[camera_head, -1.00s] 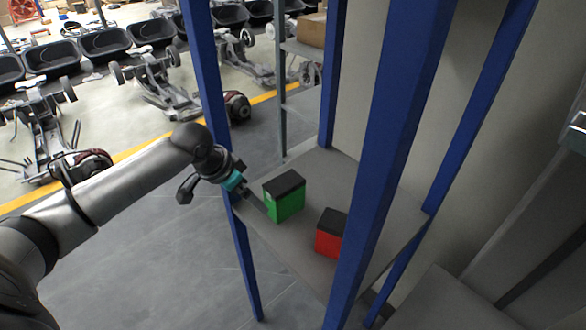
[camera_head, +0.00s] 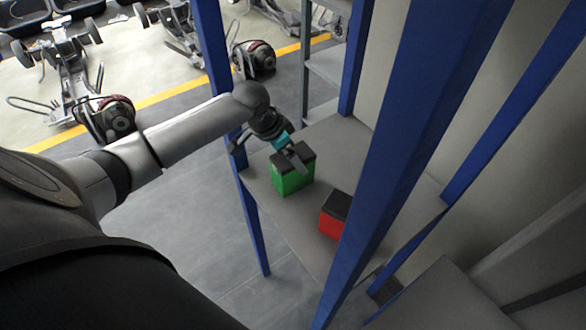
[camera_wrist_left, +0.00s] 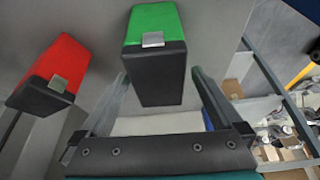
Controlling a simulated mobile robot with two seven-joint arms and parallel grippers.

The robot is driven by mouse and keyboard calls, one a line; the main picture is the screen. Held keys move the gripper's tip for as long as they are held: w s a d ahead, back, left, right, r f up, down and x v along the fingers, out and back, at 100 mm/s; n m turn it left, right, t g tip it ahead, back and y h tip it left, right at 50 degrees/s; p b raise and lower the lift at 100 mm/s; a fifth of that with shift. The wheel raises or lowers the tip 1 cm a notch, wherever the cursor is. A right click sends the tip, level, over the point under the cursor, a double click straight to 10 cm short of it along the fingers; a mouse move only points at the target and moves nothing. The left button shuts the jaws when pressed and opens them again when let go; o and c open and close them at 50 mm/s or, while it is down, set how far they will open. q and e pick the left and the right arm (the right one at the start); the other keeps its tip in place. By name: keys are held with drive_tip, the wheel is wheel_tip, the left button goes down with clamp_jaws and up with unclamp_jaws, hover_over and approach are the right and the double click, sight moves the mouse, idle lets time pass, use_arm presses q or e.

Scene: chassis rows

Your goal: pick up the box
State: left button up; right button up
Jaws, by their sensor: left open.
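A green box (camera_head: 292,178) with a black top stands upright on the grey shelf (camera_head: 262,186). A red box (camera_head: 330,226) with a black top stands on the same shelf, to its right and nearer, partly hidden by a blue post. My left gripper (camera_head: 298,160) is open and empty at the top of the green box and hides part of it. In the left wrist view the green box (camera_wrist_left: 153,25) lies straight ahead, its black end between the two open fingertips (camera_wrist_left: 160,78). The red box (camera_wrist_left: 62,62) is left of the fingers there. My right gripper is not in view.
Blue rack posts (camera_head: 400,140) rise around the shelf, one close on the left beside my left arm (camera_head: 214,70). A grey floor (camera_head: 190,225) lies left of the rack. Wheeled chassis (camera_head: 72,80) stand beyond a yellow line.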

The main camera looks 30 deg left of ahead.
use_arm(q)
drive_tip(key=shift+x, duration=2.75)
drive_tip(key=shift+s, duration=0.2)
clamp_jaws()
